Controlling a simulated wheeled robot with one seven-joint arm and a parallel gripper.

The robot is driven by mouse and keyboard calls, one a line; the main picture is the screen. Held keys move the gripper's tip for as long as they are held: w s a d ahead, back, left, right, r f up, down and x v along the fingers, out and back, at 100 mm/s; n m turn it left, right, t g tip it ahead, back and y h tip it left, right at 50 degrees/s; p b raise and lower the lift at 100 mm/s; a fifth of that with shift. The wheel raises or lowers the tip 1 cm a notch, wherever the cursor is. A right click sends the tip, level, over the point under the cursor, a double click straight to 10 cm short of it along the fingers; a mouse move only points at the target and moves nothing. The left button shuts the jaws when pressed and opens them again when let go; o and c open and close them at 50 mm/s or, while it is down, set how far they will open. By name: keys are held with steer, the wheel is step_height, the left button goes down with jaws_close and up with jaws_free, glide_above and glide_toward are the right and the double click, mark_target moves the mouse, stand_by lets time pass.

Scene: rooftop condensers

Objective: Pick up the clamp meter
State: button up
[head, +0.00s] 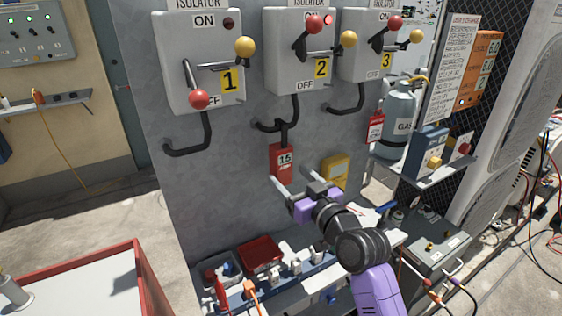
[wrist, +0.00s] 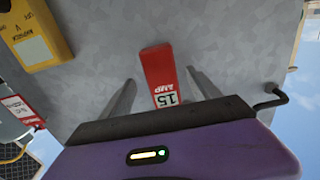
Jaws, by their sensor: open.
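In the wrist view my gripper (wrist: 160,80) has one finger on each side of the device, with gaps on both sides. I cannot tell how deep the fingers reach.
A yellow box (head: 336,172) is to the right of the device. Isolators (head: 200,60) with levers and bent hooks are above. A cluttered shelf with a red tray (head: 261,254) is below. A gas bottle (head: 398,120) and small shelf (head: 437,170) are at right.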

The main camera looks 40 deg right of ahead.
mark_target(285, 173)
steer(key=shift+p+x, duration=0.65)
steer(key=shift+x, duration=1.7)
steer(key=shift+a, duration=0.1)
jaws_close()
